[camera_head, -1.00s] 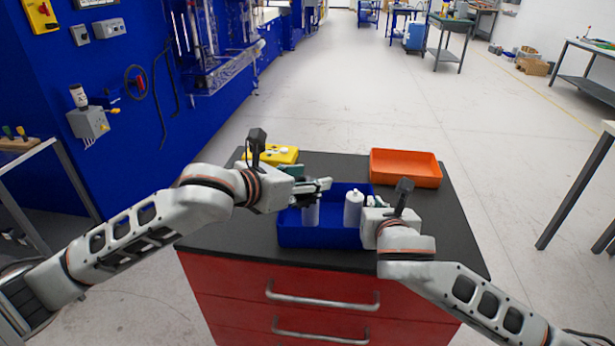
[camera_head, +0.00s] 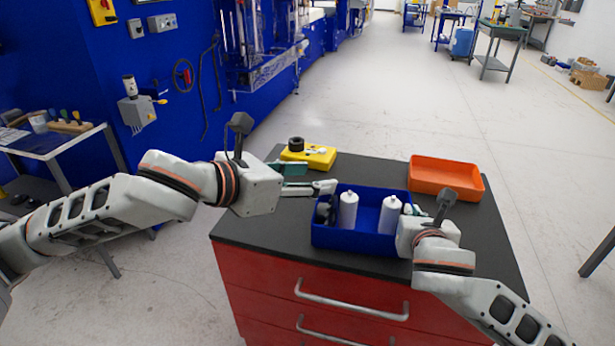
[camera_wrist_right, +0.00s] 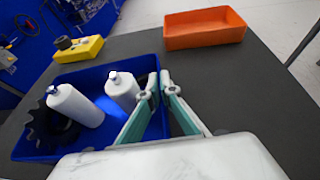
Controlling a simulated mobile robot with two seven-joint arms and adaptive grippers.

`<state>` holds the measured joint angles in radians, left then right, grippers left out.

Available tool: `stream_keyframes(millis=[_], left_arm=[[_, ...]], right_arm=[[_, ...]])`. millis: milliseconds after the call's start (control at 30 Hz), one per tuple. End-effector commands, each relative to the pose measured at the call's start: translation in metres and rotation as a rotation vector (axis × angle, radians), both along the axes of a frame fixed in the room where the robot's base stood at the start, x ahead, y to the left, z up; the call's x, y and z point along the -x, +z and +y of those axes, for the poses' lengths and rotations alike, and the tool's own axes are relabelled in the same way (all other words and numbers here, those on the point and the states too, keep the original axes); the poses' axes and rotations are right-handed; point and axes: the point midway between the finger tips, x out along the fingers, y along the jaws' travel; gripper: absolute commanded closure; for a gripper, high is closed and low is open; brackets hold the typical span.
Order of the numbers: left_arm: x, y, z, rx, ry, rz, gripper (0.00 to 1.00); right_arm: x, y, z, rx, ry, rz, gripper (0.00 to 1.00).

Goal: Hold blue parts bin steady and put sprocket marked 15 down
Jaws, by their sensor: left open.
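The blue parts bin (camera_head: 363,239) stands on the dark cart top; its wall also shows in the right wrist view (camera_wrist_right: 100,72). A dark toothed sprocket (camera_wrist_right: 38,130) is in the bin's left end, beside a white bottle; in the head view (camera_head: 324,210) it is small and dark. No number is readable on it. My left gripper (camera_head: 320,177) is open and empty, just beyond the bin's left rear corner and apart from the sprocket. My right gripper (camera_wrist_right: 160,85) has its teal-padded fingers on either side of the bin's right wall, shut on it.
Two white bottles (camera_head: 348,210) (camera_head: 389,214) stand in the bin. A yellow block (camera_head: 318,158) with a black round part (camera_head: 296,144) lies at the back left. An empty orange tray (camera_head: 447,177) lies at the back right. The front strip of the cart top (camera_head: 270,240) is clear.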

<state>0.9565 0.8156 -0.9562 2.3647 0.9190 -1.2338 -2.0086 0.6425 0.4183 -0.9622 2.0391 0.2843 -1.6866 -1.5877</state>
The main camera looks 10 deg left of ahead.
Motion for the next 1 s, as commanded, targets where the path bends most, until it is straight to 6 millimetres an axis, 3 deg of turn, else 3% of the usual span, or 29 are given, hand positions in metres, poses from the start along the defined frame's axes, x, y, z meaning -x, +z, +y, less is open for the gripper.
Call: stream_keyframes(millis=[433, 500, 533, 1000], left_arm=[[0.0028, 0.0014, 0.0020, 0.001, 0.000, 0.001, 0.54], [0.0027, 0.0014, 0.0019, 0.000, 0.000, 0.000, 0.54], [0.0027, 0.0014, 0.0019, 0.000, 0.000, 0.000, 0.54], [0.0027, 0.0013, 0.0019, 0.000, 0.000, 0.000, 0.54]], right_arm=[[-0.0001, 0.0009, 0.0001, 0.000, 0.000, -0.002, 1.00], [-0.0002, 0.0009, 0.0001, 0.000, 0.000, -0.002, 0.80], [-0.0001, 0.0008, 0.0002, 0.000, 0.000, -0.002, 0.76], [0.0085, 0.0037, 0.0010, -0.002, 0.002, 0.000, 0.76]])
